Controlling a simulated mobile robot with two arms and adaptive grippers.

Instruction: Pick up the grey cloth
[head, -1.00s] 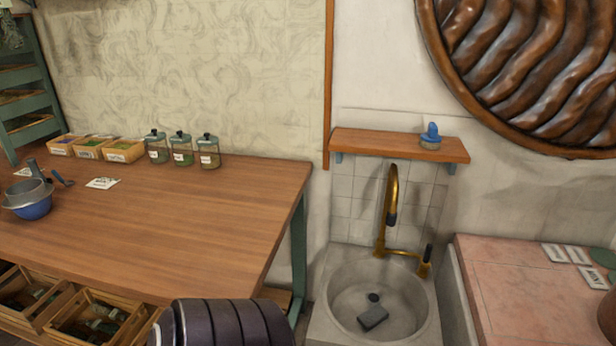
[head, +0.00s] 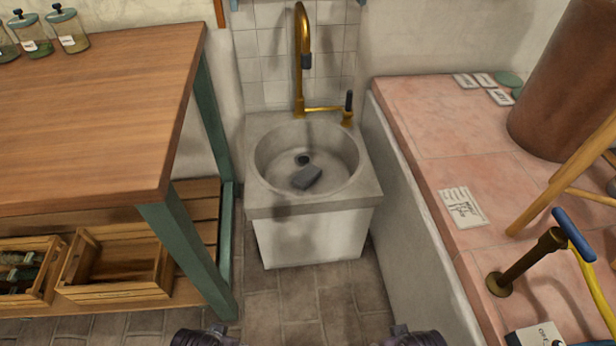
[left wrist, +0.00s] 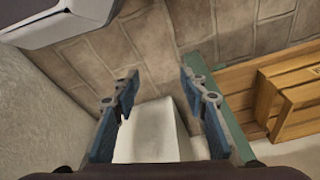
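A small dark grey folded piece, which looks like the grey cloth (head: 307,178), lies in the round basin of the stone sink (head: 262,190), beside the drain. My left gripper (left wrist: 161,92) shows in the left wrist view with its two blue fingers spread apart and nothing between them. Behind the fingers are the floor and a pale block that may be the sink's base. The cloth is not visible in the left wrist view. Only dark parts of my arms show at the bottom edge of the head view; my right gripper is not seen.
A brass tap (head: 302,60) rises behind the basin. A wooden table (head: 90,110) with a green leg stands left, with wooden crates (head: 118,262) below. A pink-topped counter (head: 450,140) with cards, a wooden stand and a brass tool stands right. The floor before the sink is clear.

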